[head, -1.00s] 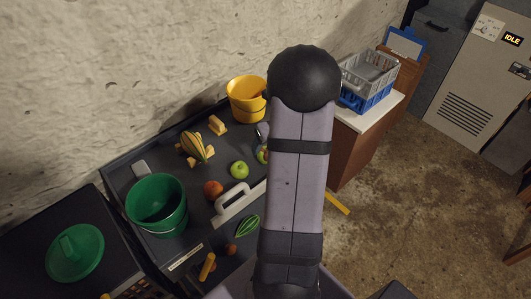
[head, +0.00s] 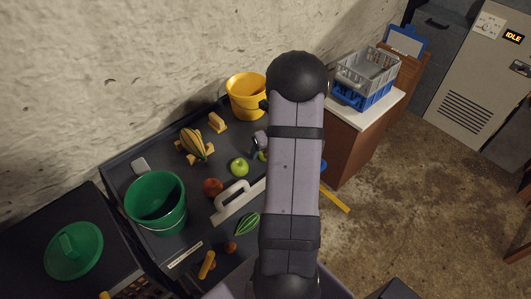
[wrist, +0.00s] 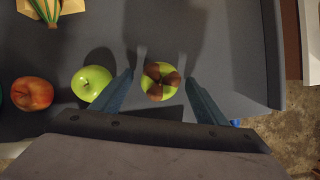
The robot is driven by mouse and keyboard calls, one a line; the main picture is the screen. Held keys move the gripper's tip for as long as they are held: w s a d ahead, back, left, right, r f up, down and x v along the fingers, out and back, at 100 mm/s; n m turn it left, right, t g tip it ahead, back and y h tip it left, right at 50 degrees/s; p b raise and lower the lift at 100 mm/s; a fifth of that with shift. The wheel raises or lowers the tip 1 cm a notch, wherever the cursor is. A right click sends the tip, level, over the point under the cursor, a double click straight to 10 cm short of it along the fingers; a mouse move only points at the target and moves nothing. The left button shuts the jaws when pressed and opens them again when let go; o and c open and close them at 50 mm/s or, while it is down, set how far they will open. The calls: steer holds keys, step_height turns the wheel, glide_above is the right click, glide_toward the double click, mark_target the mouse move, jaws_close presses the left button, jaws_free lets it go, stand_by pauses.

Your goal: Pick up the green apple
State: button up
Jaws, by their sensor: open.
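A plain green apple (head: 239,167) lies on the dark tray; it also shows in the wrist view (wrist: 91,83), just outside my left finger. A second green apple-like fruit with brown patches (wrist: 160,86) lies between my fingers in the wrist view. In the head view my arm hides most of it, leaving a green sliver (head: 262,155). My gripper (wrist: 159,76) is open, with one finger on either side of the patched fruit and nothing held. Whether the fingers are level with it I cannot tell.
A red-orange apple (head: 212,187) lies left of the green apple, near a white handle (head: 234,196). A green bucket (head: 157,204) stands at the left and a yellow bucket (head: 246,96) at the back. A striped gourd (head: 193,143) rests on a wooden stand.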

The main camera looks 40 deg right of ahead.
steer(key=shift+f, duration=0.1)
steer(key=c, duration=0.8)
